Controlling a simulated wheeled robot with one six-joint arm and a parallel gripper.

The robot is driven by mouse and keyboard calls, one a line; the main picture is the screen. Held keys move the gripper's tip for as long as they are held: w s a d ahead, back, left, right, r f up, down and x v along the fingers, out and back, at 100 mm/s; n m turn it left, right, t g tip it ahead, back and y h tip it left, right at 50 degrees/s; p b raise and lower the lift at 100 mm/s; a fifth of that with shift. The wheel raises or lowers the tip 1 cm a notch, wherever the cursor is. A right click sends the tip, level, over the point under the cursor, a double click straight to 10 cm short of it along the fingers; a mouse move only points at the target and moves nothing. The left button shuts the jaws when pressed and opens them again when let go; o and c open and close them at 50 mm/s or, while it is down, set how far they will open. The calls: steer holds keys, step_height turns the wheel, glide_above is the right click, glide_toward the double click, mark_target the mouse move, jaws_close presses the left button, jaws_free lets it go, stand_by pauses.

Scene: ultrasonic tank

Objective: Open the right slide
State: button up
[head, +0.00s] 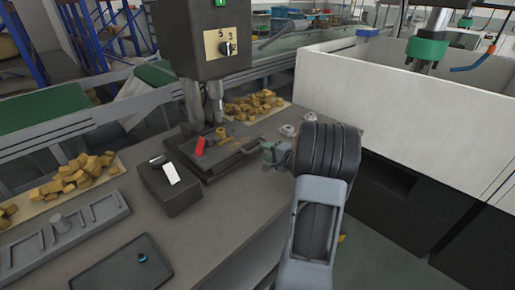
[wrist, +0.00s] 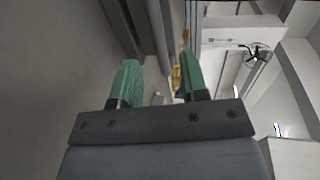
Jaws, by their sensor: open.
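I cannot tell for sure which part is the right slide. A dark flat fixture (head: 225,158) with a red handle (head: 200,146) sits under the press on the grey bench in the head view. My gripper (head: 268,153) is at the right side of this fixture, in front of my dark wrist. Its green fingers are apart, and the wrist view shows nothing held between them (wrist: 160,82). I cannot tell whether a finger touches the fixture. In the wrist view, a grey bar (wrist: 158,35) runs beyond the fingers.
The press head (head: 215,40) stands above the fixture. A dark block with a white lever (head: 171,173) is to its left. Brass pieces (head: 255,104) lie behind. A dark tray (head: 120,268) lies at the front left. A white-walled tank (head: 400,105) stands right.

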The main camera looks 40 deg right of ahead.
mark_target(259, 148)
steer(key=shift+p+x, duration=0.3)
steer(key=shift+x, duration=2.7)
jaws_close()
